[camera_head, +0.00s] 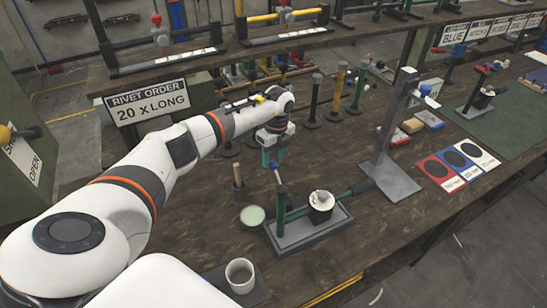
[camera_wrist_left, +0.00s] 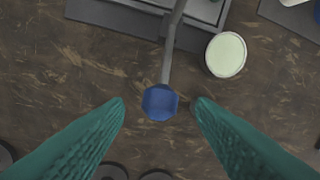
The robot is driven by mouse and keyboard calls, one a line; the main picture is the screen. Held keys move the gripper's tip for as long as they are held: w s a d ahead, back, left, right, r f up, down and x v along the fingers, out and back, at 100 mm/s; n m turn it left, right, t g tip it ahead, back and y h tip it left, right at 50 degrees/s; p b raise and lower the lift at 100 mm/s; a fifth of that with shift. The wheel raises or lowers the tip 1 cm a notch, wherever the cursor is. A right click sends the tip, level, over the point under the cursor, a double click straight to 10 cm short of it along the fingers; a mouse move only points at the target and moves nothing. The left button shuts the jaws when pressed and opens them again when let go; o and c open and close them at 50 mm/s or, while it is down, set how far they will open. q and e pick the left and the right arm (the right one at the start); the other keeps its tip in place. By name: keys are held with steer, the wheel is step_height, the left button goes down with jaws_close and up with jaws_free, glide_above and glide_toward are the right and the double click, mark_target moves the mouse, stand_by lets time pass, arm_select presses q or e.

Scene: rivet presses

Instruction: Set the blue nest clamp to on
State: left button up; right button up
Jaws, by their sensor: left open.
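The blue nest clamp shows as a lever with a faceted blue knob (camera_wrist_left: 160,102) on a grey rod, running from a grey fixture base (camera_wrist_left: 135,17) in the left wrist view. In the head view the knob (camera_head: 274,165) sits on a tilted rod above the grey fixture base (camera_head: 290,242). My left gripper (camera_head: 273,158) is open, with teal fingers pointing down over the knob. In the left wrist view the knob lies between the fingertips, with a gap on each side. Whether the fingertips are level with it I cannot tell. My right gripper is not in view.
The fixture carries a green bar and a black-and-white round part (camera_head: 321,200).

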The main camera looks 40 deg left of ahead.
arm_select(q)
steer(key=shift+s+f, duration=0.15)
steer(key=shift+f, duration=1.1)
jaws_close()
